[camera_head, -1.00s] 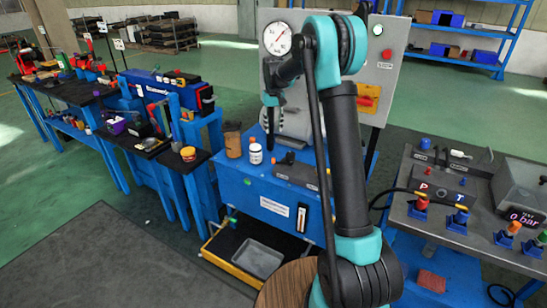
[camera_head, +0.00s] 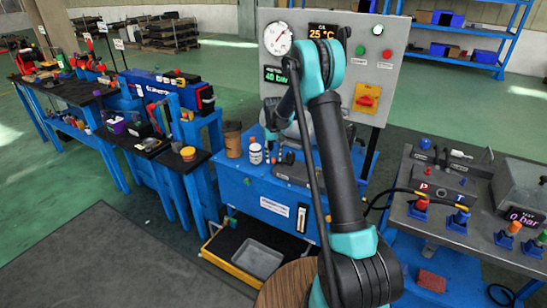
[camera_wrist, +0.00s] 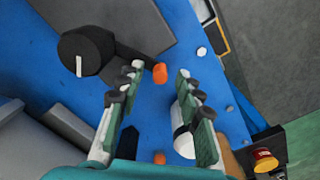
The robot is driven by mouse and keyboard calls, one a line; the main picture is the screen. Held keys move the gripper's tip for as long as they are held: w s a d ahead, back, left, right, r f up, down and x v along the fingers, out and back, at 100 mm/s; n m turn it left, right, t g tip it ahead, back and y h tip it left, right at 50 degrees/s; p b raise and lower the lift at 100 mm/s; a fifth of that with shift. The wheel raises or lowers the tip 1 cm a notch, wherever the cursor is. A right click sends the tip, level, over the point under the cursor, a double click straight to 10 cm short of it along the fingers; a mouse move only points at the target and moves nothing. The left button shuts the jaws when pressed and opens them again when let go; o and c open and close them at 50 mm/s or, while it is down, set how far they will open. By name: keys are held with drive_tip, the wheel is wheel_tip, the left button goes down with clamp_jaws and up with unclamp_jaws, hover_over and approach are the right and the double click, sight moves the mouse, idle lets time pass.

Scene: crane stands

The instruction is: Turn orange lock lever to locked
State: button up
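In the wrist view my gripper (camera_wrist: 161,80) is open, its two green-padded fingers apart with nothing held between them. A small orange piece (camera_wrist: 160,74) shows between the fingertips, against a blue surface; it may be the lock lever, but I cannot tell its lock position. A second orange piece (camera_wrist: 160,158) shows lower, between the finger bases. In the head view my arm bends down over the blue bench (camera_head: 250,205), and my gripper is mostly hidden behind the arm. An orange-red handle on a yellow plate (camera_head: 367,98) is on the grey panel.
In the wrist view a black round knob (camera_wrist: 85,50) is left of the fingers, and a white bottle (camera_wrist: 183,140) is close by the right finger. The grey panel (camera_head: 390,60) stands behind the bench. A hydraulic table (camera_head: 460,205) is at the right.

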clamp_jaws()
idle(0.3)
idle(0.4)
drive_tip(key=shift+s+n, duration=1.05)
drive_tip(key=shift+n, duration=0.45)
drive_tip(key=s+n, duration=0.1)
drive_tip(key=n, duration=0.1)
drive_tip(key=shift+s+d+n, duration=0.3)
drive_tip(key=shift+s+n, duration=0.1)
drive_tip(key=s+n, duration=0.1)
drive_tip(key=s+d+n, duration=0.1)
drive_tip(key=n, duration=0.1)
drive_tip(key=shift+d, duration=0.15)
drive_tip(key=shift+s+d+n, duration=0.35)
drive_tip(key=shift+d+n, duration=0.05)
drive_tip(key=shift+n, duration=0.45)
drive_tip(key=shift+s+d+n, duration=0.3)
drive_tip(key=shift+d+n, duration=0.05)
drive_tip(key=shift+n, duration=0.5)
